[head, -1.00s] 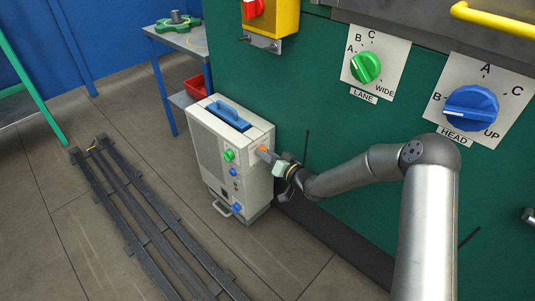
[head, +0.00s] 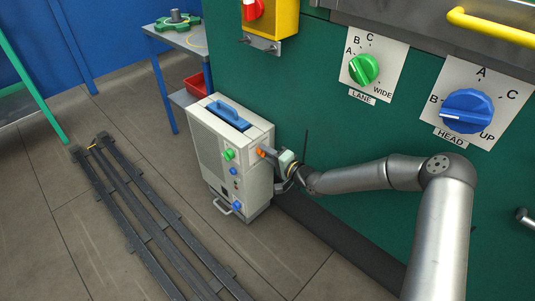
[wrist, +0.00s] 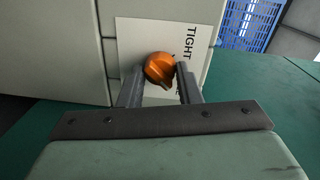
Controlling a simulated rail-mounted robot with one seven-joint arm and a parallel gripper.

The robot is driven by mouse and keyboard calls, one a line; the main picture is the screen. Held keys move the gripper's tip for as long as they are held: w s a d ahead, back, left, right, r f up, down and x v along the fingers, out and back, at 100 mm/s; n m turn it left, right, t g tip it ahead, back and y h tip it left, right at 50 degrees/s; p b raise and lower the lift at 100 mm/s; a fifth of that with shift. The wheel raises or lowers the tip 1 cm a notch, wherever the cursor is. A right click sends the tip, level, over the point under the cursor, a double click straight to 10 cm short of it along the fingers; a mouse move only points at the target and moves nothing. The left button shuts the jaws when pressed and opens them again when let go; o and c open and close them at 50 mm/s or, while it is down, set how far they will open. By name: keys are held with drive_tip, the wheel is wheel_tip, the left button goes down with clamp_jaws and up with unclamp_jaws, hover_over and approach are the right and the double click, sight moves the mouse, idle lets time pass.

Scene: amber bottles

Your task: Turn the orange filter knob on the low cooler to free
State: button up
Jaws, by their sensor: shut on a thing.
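The low cooler (head: 238,170) is a pale upright box on the floor against the green cabinet. Its orange filter knob (wrist: 160,68) sits on a white plate (wrist: 140,35) marked TIGHT, with a second word mostly hidden behind the knob and a finger. The knob's narrow end points down and slightly right in the wrist view. My gripper (wrist: 158,82) is at the knob with a finger on each side, shut on it. In the head view the orange knob (head: 261,152) shows at the cooler's right side, just left of my gripper (head: 270,156).
A dark rail track (head: 140,215) runs along the floor at left. The cabinet has a LANE dial (head: 364,69) and a HEAD dial (head: 468,111).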

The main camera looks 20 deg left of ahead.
drive_tip(key=shift+m, duration=0.3)
idle(0.4)
drive_tip(key=o, duration=1)
drive_tip(key=shift+d, duration=0.1)
drive_tip(key=p+v, duration=0.2)
drive_tip(key=v, duration=1)
drive_tip(key=shift+f, duration=0.1)
